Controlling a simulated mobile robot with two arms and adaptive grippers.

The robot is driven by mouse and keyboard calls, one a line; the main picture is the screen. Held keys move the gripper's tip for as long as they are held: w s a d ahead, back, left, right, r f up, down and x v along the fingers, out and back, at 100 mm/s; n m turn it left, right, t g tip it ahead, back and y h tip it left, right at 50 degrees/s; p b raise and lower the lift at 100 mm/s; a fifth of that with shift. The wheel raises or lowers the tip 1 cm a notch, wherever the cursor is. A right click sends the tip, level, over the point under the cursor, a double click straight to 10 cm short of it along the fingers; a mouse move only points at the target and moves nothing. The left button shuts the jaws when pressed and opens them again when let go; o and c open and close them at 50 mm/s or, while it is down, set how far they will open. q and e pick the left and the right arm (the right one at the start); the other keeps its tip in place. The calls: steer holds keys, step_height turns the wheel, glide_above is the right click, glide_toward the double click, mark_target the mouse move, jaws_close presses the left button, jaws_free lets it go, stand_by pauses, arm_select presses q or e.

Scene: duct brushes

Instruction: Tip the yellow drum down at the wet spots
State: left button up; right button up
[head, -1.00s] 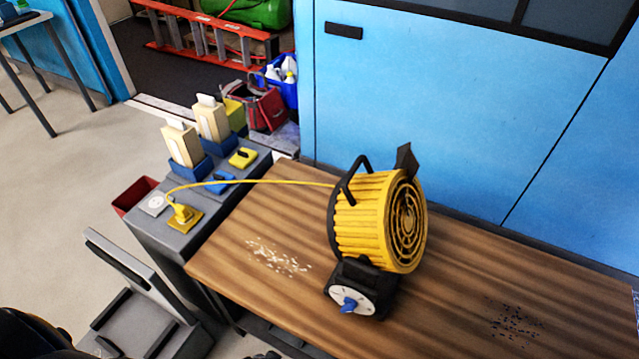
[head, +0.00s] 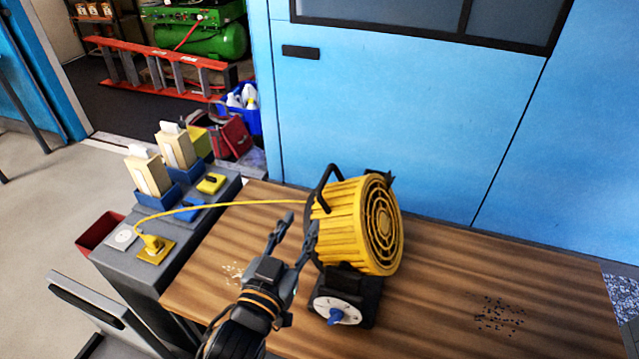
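The yellow drum (head: 352,225) is a ribbed fan with a round grille facing right and a black handle (head: 325,184) on its upper left. It sits on a black base with a white dial and blue knob (head: 337,314), on the wooden bench. My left gripper (head: 296,232) is open at the drum's left side, fingers pointing up; I cannot tell whether the right finger touches the drum. A patch of pale specks (head: 232,272) lies left of the fan, partly hidden by my arm. A patch of dark spots (head: 498,313) lies to the right. My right gripper is not in view.
A yellow cord runs from the fan to a yellow plug (head: 153,243) on the grey side unit, which holds tissue boxes (head: 149,172) and small blue and yellow items. Blue cabinet doors (head: 390,110) stand behind the bench (head: 430,290). The bench's right part is mostly clear.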

mark_target(320, 189)
arm_select(q)
steer(key=p+x, duration=0.1)
steer(key=x, duration=1.2)
steer(key=shift+w+d+f, duration=0.1)
steer(key=shift+w, duration=0.25)
steer(key=shift+c, duration=0.5)
jaws_close()
